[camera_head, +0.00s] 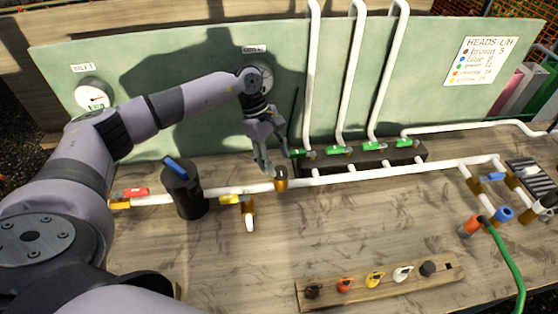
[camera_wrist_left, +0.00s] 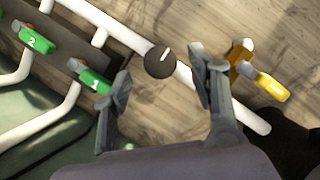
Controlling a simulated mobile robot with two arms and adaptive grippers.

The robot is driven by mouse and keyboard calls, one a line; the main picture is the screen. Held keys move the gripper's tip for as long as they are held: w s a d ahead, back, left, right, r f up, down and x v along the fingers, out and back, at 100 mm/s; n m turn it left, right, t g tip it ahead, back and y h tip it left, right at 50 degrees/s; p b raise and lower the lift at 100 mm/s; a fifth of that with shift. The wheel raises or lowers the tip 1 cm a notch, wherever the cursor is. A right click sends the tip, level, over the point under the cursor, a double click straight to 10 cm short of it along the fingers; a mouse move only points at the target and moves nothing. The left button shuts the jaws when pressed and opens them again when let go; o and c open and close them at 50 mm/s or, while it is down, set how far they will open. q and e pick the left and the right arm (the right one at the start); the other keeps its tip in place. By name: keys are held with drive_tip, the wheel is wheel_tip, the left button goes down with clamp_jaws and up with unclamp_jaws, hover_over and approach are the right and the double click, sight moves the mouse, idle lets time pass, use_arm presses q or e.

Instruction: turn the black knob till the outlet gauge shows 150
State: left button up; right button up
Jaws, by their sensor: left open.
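The black knob (camera_wrist_left: 160,61) is round and dark with a white pointer line. In the wrist view it sits on the white pipe, ahead of and between the two fingers of my left gripper (camera_wrist_left: 160,85), with room on both sides. In the head view the knob tops a brass body (camera_head: 281,183), just below the left gripper (camera_head: 274,158), which is open and empty. The outlet gauge (camera_head: 266,72) is on the green panel, partly hidden by my left wrist; its reading cannot be made out. My right gripper is not in view.
A yellow-handled valve (camera_wrist_left: 268,85) is close to one finger, and green numbered valves (camera_wrist_left: 94,82) are near the other. A black cylinder with a blue handle (camera_head: 185,190) stands left. A wooden rack (camera_head: 330,296) of spare knobs lies in front. Bare bench lies between.

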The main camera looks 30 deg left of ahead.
sight(280, 169)
use_arm(q)
drive_tip(key=shift+p+x, duration=0.3)
drive_tip(key=shift+x, duration=0.7)
drive_tip(key=shift+d+f, duration=0.25)
drive_tip(key=shift+f, duration=0.2)
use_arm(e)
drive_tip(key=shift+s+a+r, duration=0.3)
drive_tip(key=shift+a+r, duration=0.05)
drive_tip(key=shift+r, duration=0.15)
use_arm(q)
drive_tip(key=c, duration=1.1)
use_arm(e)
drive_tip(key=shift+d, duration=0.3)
